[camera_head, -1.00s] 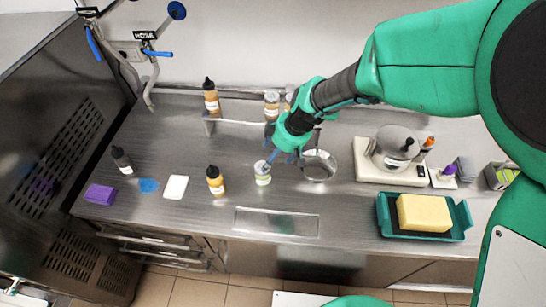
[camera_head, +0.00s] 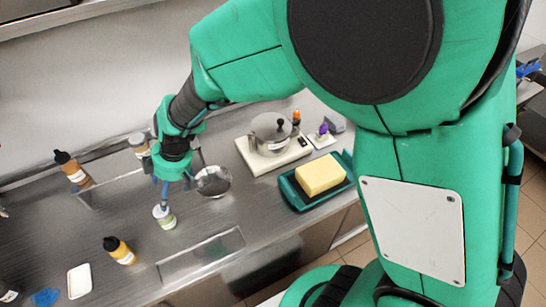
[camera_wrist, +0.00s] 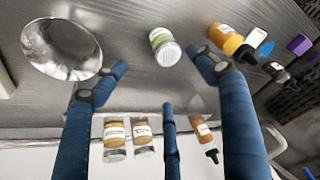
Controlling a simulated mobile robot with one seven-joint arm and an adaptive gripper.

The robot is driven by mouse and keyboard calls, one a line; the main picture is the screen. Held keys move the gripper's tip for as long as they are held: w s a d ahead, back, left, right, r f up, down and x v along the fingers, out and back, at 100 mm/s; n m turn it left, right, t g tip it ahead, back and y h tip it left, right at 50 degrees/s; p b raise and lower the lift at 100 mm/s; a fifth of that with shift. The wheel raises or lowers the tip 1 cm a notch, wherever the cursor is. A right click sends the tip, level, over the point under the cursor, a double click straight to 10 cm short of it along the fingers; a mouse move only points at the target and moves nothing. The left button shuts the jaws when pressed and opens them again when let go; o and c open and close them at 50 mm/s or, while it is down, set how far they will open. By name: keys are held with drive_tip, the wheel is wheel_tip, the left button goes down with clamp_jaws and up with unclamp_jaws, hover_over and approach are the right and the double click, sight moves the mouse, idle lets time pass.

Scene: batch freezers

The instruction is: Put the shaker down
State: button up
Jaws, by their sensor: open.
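A small shaker with a pale green and white label and a perforated light cap stands upright on the metal counter, in the head view (camera_head: 164,217) and in the wrist view (camera_wrist: 163,46). My gripper (camera_head: 172,188) is just above and behind it in the head view. In the wrist view my gripper (camera_wrist: 160,78) shows its blue fingers spread wide, with nothing held between them. The shaker lies beyond the fingertips, closer to the right one. I cannot tell whether a finger touches it.
A metal bowl (camera_head: 213,181) sits right beside my gripper. A yellow bottle (camera_head: 119,251) is front left. More bottles (camera_wrist: 115,135) stand at the back.

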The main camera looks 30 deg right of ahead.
drive_tip(key=s+d+r+m+t+h, duration=0.1)
drive_tip(key=s+d+r+m, duration=0.3)
drive_tip(key=s+d+r, duration=0.45)
drive_tip(key=s+d+r+m+t+h, duration=0.15)
drive_tip(key=s+d+r+m, duration=0.3)
drive_tip(key=d+r, duration=0.65)
drive_tip(key=s+d+r+m+t+h, duration=0.1)
drive_tip(key=s+d+r+m, duration=0.2)
drive_tip(key=s+d, duration=0.3)
drive_tip(key=shift+s+r+m, duration=0.3)
drive_tip(key=shift+s+m, duration=0.15)
drive_tip(key=shift+s, duration=0.8)
drive_tip(key=shift+f, duration=0.1)
wheel_tip(320, 180, down, 3)
drive_tip(key=b, duration=0.3)
drive_tip(key=shift+f, duration=0.1)
